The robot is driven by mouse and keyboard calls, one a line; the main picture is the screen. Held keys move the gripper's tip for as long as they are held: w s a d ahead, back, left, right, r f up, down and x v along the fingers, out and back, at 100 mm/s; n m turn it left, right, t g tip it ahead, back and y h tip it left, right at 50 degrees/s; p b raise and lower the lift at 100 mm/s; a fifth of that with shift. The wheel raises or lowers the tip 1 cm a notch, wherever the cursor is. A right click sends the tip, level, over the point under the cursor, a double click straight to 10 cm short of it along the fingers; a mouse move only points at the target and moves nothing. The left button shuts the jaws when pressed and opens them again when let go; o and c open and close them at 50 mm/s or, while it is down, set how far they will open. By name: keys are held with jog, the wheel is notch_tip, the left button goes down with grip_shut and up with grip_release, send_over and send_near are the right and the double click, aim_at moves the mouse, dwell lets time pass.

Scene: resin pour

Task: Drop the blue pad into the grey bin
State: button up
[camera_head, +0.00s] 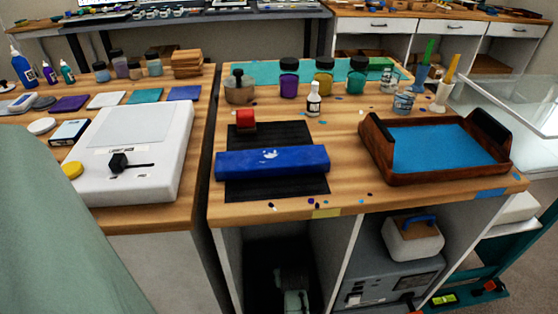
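A flat blue pad (184,93) lies at the back right of the left table, at the right end of a row of flat pieces. I see no clear grey bin in this view. A grey box-like unit (385,284) sits on the lower shelf under the right table, but I cannot tell whether it is a bin. My gripper is not in view.
A white machine (135,150) fills the left table's front. A long blue box (272,162) lies on a black mat (262,193), with a red block (246,120) behind it. A brown tray (384,178) with a blue inside stands at right. Several jars stand behind.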

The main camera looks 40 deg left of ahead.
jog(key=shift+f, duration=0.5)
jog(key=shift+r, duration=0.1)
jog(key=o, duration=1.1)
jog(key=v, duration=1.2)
